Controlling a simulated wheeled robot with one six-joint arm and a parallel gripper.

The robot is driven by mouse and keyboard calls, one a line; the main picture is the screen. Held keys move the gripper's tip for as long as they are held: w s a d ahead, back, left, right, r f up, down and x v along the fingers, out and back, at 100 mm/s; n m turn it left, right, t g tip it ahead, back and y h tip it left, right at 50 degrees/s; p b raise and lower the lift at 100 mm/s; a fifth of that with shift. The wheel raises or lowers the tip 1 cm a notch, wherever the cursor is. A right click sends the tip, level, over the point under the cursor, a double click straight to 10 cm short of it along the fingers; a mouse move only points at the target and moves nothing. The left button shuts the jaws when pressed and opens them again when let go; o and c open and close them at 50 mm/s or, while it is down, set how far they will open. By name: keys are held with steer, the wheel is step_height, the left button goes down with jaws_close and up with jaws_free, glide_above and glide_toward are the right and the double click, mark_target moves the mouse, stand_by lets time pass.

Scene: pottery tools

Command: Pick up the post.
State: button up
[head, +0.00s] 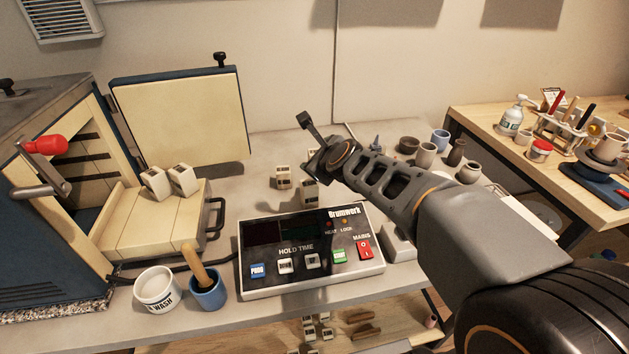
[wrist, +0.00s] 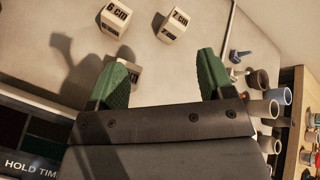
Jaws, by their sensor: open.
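Several cream, block-shaped posts are in view, and I cannot tell which one is meant. In the wrist view, a post marked 6 cm (wrist: 116,18) and a post marked 7 cm (wrist: 172,24) stand beyond my fingers. A third post (wrist: 132,72) is beside the left finger, partly hidden by it and in shadow. In the head view, one post (head: 283,177) stands on the grey bench and another post (head: 309,191) is just under my gripper (head: 308,139). My gripper, with green fingers in the wrist view (wrist: 163,76), is open and empty above the bench.
A control box (head: 308,250) stands in front of the posts. A white bowl (head: 157,289) and blue mug (head: 207,292) stand nearby. Several small pots (head: 425,155) are right of my gripper.

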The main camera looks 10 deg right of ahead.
steer(key=w+d+f+m+t+h+b, duration=0.15)
steer(key=w+f+m+b, duration=0.3)
steer(key=m, duration=0.45)
steer(key=h, duration=0.1)
glide_toward(315, 150)
steer(key=w, duration=0.1)
steer(key=w+f, duration=0.1)
steer(key=shift+w+d+m+b, duration=0.25)
steer(key=shift+w+m+b, duration=0.05)
steer(key=shift+b, duration=0.1)
steer(key=shift+f+x, duration=0.2)
steer(key=shift+x, duration=3.1)
steer(key=shift+a, duration=0.2)
steer(key=c, duration=1)
steer(key=shift+c, duration=0.5)
steer(key=shift+r, duration=0.2)
